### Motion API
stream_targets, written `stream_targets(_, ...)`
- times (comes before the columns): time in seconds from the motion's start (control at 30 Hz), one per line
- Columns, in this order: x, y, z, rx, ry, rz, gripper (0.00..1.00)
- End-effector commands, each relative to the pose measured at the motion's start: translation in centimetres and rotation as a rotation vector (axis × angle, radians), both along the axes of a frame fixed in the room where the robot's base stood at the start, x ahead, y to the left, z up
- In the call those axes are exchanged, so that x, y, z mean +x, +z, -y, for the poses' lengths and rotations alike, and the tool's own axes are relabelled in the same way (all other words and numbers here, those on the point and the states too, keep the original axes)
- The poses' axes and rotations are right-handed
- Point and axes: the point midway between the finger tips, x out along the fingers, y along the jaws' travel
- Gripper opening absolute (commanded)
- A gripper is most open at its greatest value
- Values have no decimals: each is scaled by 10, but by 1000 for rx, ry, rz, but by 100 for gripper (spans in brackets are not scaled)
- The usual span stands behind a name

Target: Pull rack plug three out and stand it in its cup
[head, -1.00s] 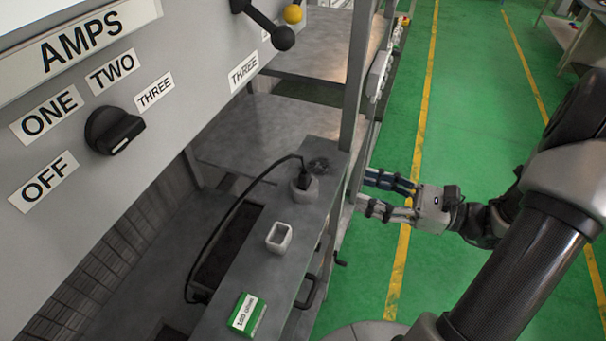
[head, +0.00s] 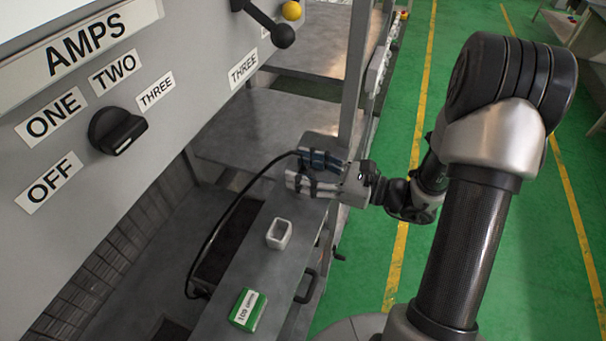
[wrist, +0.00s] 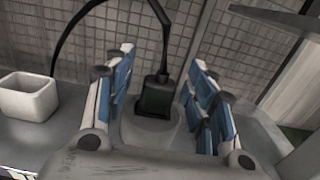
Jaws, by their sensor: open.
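The black plug (wrist: 157,98) stands upright in its round grey socket base (wrist: 140,130) on the shelf, with a black cable rising from its top. My gripper (wrist: 165,88) is open, with its blue-padded fingers on either side of the plug and a visible gap at each side. In the head view my gripper (head: 312,172) covers the plug and its base. The white square cup (head: 279,233) stands empty on the shelf, nearer than the gripper; in the wrist view the cup (wrist: 28,95) is at the left.
A green box (head: 247,310) lies on the grey shelf (head: 232,277) at the near end. The black cable (head: 212,232) loops down left of the shelf. The panel with a black knob (head: 117,130) rises at the left. A grey post (head: 355,75) stands behind the gripper.

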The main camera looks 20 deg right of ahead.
Motion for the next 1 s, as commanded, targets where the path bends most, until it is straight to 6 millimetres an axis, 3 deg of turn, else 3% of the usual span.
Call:
stream_targets(0.27, 2, 0, -2, 0, -1, 0, 50)
stream_targets(1.0, 2, 0, -2, 1, 0, 1, 2)
